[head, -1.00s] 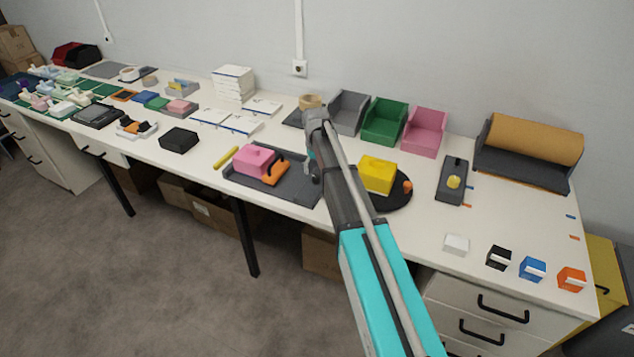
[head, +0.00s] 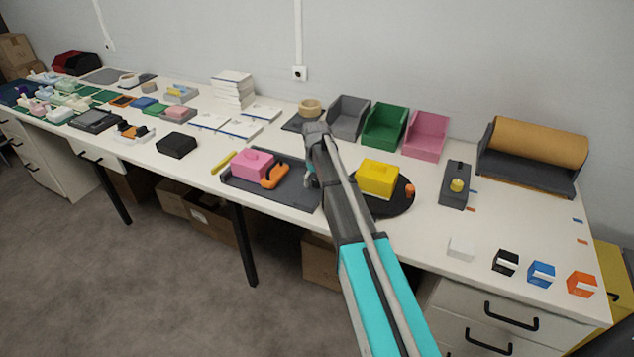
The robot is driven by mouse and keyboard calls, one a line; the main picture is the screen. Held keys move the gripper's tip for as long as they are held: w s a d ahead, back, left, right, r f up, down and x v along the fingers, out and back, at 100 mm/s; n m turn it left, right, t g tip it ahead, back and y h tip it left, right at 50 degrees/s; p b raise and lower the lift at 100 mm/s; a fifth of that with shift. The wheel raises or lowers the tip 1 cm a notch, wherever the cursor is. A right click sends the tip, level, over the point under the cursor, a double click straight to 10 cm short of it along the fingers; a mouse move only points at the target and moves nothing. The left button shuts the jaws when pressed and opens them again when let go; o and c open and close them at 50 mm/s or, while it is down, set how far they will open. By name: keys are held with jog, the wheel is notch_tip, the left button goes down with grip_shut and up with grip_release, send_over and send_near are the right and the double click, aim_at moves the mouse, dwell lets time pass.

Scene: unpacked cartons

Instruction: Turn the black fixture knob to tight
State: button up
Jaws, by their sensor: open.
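A dark grey fixture box (head: 455,197) with a round yellow knob (head: 456,186) on top stands right of centre, with small blue and orange marks beside it. A round black plate (head: 398,204) to its left carries a yellow block (head: 377,177), and an orange knob (head: 410,190) sits at its right rim. I see no black knob, and I cannot tell which of these the task means.
The dark tray (head: 240,184) holds a pink block (head: 250,164) and an orange handle (head: 275,175). Grey, green (head: 384,127) and pink bins line the back. Small white, black, blue and orange blocks stand at the front right. Bare tabletop lies around the grey fixture.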

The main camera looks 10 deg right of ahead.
jog(key=shift+c, duration=0.3)
grip_shut()
jog(key=shift+d, duration=0.1)
